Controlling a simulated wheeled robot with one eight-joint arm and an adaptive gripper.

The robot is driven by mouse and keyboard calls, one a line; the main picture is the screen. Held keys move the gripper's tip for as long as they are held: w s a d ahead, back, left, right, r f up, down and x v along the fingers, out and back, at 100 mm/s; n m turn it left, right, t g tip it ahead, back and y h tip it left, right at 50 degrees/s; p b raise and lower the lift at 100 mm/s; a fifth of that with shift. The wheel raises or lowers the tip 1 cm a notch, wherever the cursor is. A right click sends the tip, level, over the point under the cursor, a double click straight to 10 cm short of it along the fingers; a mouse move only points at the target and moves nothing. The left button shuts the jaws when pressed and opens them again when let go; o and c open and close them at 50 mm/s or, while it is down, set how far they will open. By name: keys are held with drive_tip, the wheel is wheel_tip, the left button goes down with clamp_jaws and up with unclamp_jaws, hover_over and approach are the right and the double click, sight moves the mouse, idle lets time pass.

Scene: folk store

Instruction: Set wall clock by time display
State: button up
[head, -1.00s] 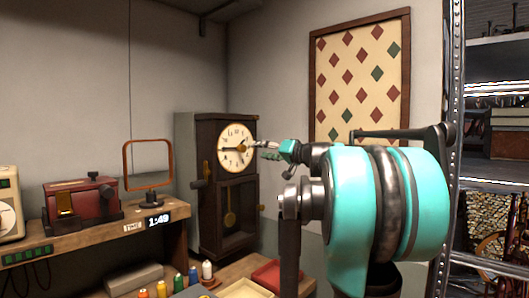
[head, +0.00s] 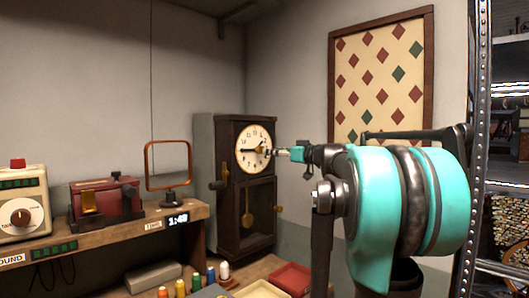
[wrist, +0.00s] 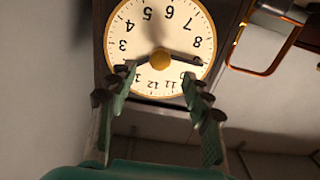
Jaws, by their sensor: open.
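The wall clock (head: 242,190) has a dark wooden case, a cream face (head: 247,138) and a pendulum. In the wrist view its face (wrist: 165,25) appears upside down. The longer dark hand (wrist: 185,57) points at about 9, and the shorter hand (wrist: 143,62) points towards about 2. A brass hub (wrist: 159,59) sits at the centre. The time display (head: 178,220) on the shelf edge seems to read 1:49, slightly blurred. My gripper (wrist: 158,76) is open and empty, its fingertips spread in front of the face below the hub in the wrist view. It also shows in the head view (head: 268,152).
A wooden shelf (head: 100,237) at left holds a red box (head: 105,203), a framed mirror (head: 168,166) and a cream device (head: 22,205). Coloured spools (head: 196,281) and a red tray (head: 291,278) stand below. A metal rack (head: 480,150) is at right.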

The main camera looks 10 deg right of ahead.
drive_tip(key=x, duration=0.6)
drive_tip(key=shift+w+a, duration=0.1)
drive_tip(key=shift+a, duration=0.05)
idle(0.3)
drive_tip(key=c, duration=0.8)
drive_tip(key=shift+o, duration=0.2)
